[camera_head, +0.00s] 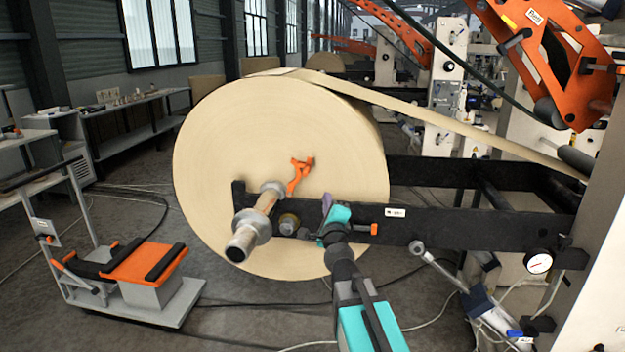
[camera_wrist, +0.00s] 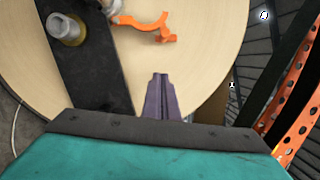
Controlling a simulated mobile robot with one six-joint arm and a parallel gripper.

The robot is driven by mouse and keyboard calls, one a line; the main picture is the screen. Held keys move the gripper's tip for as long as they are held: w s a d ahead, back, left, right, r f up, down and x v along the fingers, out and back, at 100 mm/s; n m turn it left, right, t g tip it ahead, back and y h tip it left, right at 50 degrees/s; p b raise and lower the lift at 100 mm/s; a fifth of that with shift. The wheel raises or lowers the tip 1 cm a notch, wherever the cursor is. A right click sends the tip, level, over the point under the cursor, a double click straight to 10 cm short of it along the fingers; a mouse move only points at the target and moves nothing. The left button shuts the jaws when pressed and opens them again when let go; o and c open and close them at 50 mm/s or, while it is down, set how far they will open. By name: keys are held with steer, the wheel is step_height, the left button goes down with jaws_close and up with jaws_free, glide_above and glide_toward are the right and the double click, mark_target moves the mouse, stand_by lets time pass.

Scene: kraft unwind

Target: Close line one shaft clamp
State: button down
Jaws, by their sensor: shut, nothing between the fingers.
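The orange shaft clamp (camera_head: 298,173) stands up from the black unwind arm (camera_head: 400,228), in front of the big kraft roll (camera_head: 225,130). It looks swung up and open, beside the silver shaft (camera_head: 242,238) that sticks out of the roll. My gripper (camera_head: 326,204) has purple fingers that are shut and empty, just right of and below the clamp. In the wrist view the fingertips (camera_wrist: 159,76) point at the roll face, with the orange clamp (camera_wrist: 150,24) beyond them and apart from them. The black arm (camera_wrist: 85,60) runs to the left of the fingers.
An orange-topped cart (camera_head: 145,262) stands at the lower left. A round gauge (camera_head: 538,262) and an orange-tipped handle (camera_head: 366,229) are on the right. Cables lie on the floor.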

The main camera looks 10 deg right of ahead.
steer(key=shift+w, duration=0.15)
stand_by(0.3)
steer(key=w+a+r+p, duration=0.1)
steer(key=w+a+r, duration=0.1)
steer(key=w, duration=0.8)
steer(key=shift+w+a+r+p, duration=0.15)
steer(key=shift+w+a+p, duration=0.2)
steer(key=shift+w+p, duration=0.05)
stand_by(0.4)
steer(key=shift+a, duration=0.1)
steer(key=shift+d+r, duration=0.15)
steer(key=shift+d, duration=0.05)
steer(key=shift+p, duration=0.35)
steer(key=shift+a+r, duration=0.1)
steer(key=shift+r, duration=0.05)
